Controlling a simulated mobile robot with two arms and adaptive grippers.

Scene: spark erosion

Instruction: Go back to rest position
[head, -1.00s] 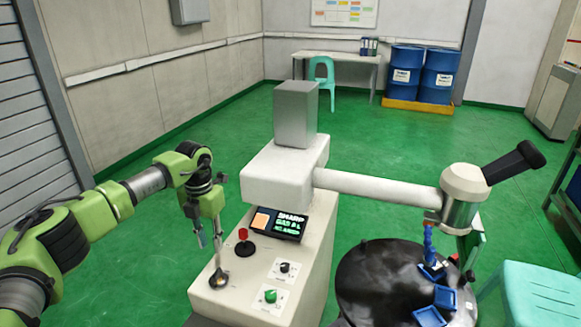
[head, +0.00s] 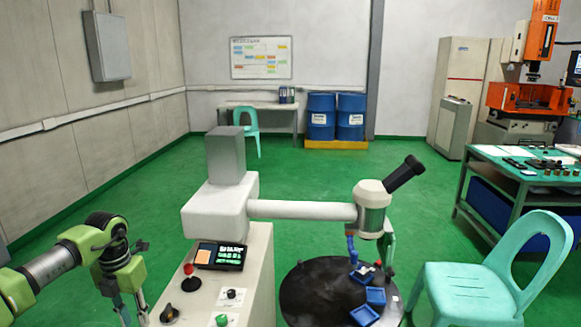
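My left gripper (head: 132,312) hangs at the lower left, left of the machine's control console (head: 250,285). Its fingers point down and run to the bottom edge of the head view. Two fingers seem to stand a little apart with nothing seen between them, but the tips are cut off or too small to judge. My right gripper is not in the head view.
The machine's white arm (head: 300,210) with a black eyepiece reaches over a dark round table (head: 315,285) holding blue trays (head: 375,296). A turquoise chair (head: 470,290) stands at the right, near a green workbench (head: 525,168). Green floor is open behind.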

